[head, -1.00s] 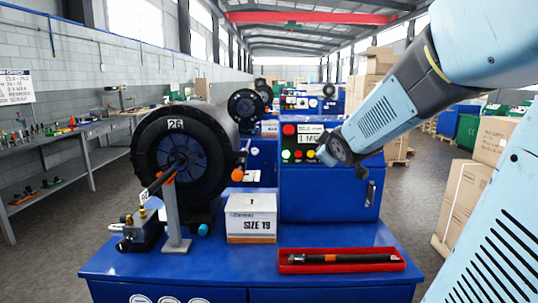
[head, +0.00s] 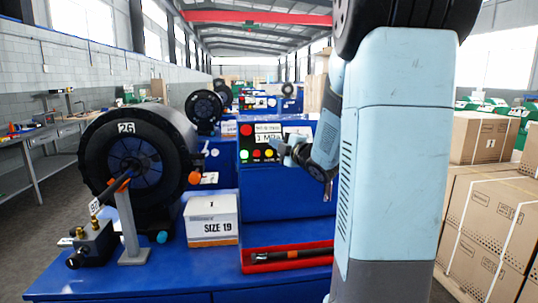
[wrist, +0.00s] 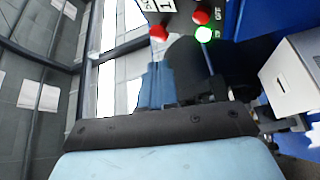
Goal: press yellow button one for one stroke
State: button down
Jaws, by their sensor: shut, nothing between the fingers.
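The blue control cabinet (head: 290,190) carries a panel with a large red button (head: 246,129), a green button (head: 243,154), a red button (head: 256,153) and a yellow button (head: 269,153) in a row. My gripper (head: 282,147) is shut and empty, just right of the yellow button. I cannot tell whether it touches the panel. In the wrist view, a lit green button (wrist: 203,34) and a red button (wrist: 201,17) show at the top; I cannot make out the yellow one there.
A black crimper (head: 130,165) marked 26 stands left on the blue bench (head: 185,272). A white SIZE 19 box (head: 211,218) and a red tray (head: 290,257) with a hose sit before the cabinet. Cardboard boxes (head: 485,225) stand at right.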

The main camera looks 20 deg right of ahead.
jog(key=shift+w, duration=0.1)
jog(key=w+d+f, duration=0.2)
jog(key=w+f, duration=0.3)
jog(key=w, duration=0.2)
dwell(0.6)
dwell(2.0)
jog(key=shift+w+d+f, duration=0.1)
jog(key=shift+w, duration=0.15)
jog(key=shift+w+d+f, duration=0.1)
jog(key=shift+w+f, duration=0.15)
jog(key=shift+w, duration=0.1)
dwell(1.0)
jog(key=shift+s, duration=0.1)
jog(key=shift+s+a+r, duration=0.2)
jog(key=shift+s+r, duration=0.3)
jog(key=shift+s, duration=0.1)
jog(key=shift+s, duration=0.1)
jog(key=shift+s+a+r, duration=0.3)
jog(key=shift+s+r, duration=0.4)
jog(key=shift+s, duration=0.25)
jog(key=shift+s+a+r, duration=0.25)
jog(key=shift+s+r, duration=0.4)
jog(key=shift+s, duration=0.3)
